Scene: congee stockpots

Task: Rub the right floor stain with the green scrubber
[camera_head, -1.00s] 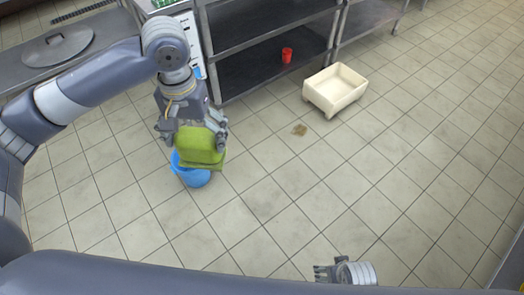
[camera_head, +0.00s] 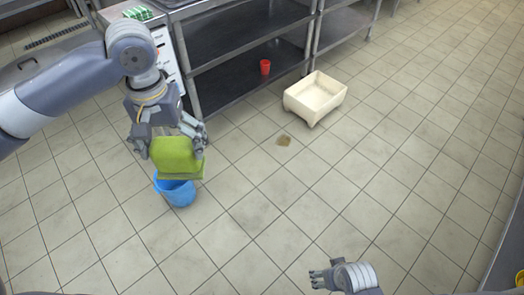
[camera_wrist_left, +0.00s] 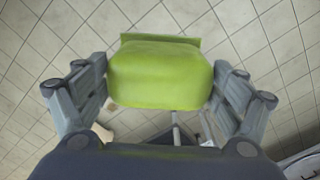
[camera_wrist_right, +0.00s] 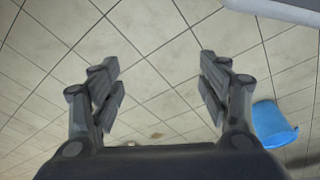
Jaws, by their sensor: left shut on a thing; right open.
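The green scrubber (camera_head: 175,158) is in my left gripper (camera_head: 170,140), whose fingers are shut on it from both sides. It also shows in the left wrist view (camera_wrist_left: 160,75). The scrubber is in the air and overlaps the rim of a blue bucket (camera_head: 176,192) in the head view. One brown floor stain (camera_head: 284,140) shows on the tiles, to the right of the scrubber and apart from it; it is small in the right wrist view (camera_wrist_right: 156,136). My right gripper (camera_head: 318,278) is open and empty at the bottom of the head view.
A cream tub (camera_head: 315,97) stands on the floor just beyond the stain. A red cup (camera_head: 265,67) is on the lower shelf of a metal rack (camera_head: 240,85) behind. The tiled floor (camera_head: 330,190) around the stain and to its right is largely clear.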

